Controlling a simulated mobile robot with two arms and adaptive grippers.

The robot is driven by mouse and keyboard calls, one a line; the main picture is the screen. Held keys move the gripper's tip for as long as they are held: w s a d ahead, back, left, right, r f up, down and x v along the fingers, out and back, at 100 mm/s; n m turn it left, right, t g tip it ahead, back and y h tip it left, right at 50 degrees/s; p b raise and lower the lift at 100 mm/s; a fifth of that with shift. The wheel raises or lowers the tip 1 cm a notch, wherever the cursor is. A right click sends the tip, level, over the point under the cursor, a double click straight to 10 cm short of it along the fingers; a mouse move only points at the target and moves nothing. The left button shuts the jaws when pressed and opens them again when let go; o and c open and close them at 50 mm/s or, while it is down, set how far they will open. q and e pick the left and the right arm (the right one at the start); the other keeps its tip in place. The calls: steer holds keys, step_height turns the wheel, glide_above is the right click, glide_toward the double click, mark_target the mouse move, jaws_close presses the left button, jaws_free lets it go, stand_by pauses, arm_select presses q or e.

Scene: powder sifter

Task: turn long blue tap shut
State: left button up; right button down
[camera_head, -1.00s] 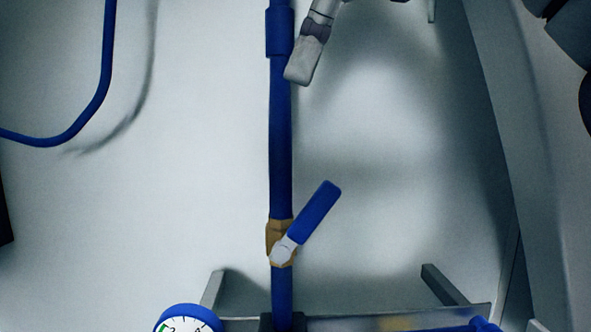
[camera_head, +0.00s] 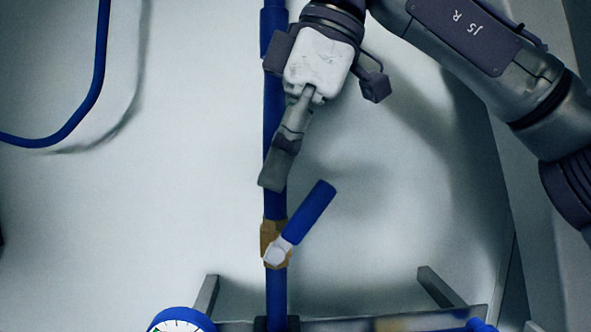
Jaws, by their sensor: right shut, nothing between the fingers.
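The long blue tap (camera_head: 309,212) is a blue-handled lever on a brass valve body (camera_head: 270,244), set in a vertical blue pipe (camera_head: 276,294). Its lever slants up and to the right, at an angle to the pipe. My right gripper (camera_head: 272,178) is shut and empty, pointing down in front of the pipe. My left gripper is not in view.
A round gauge with a blue rim (camera_head: 180,321) sits at the bottom left. Grey metal brackets (camera_head: 206,296) stand either side of the pipe's lower end. A blue hose (camera_head: 88,108) curves at the upper left. The pale wall between hose and pipe is clear.

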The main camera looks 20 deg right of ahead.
steer(key=shift+s+d+f, duration=0.2)
steer(key=shift+d+f, duration=0.1)
steer(key=shift+d, duration=0.25)
steer(key=shift+s+d+f, duration=0.2)
steer(key=shift+d+f, duration=0.05)
steer(key=shift+d, duration=0.3)
steer(key=shift+w+a, duration=0.1)
steer(key=shift+a, duration=0.1)
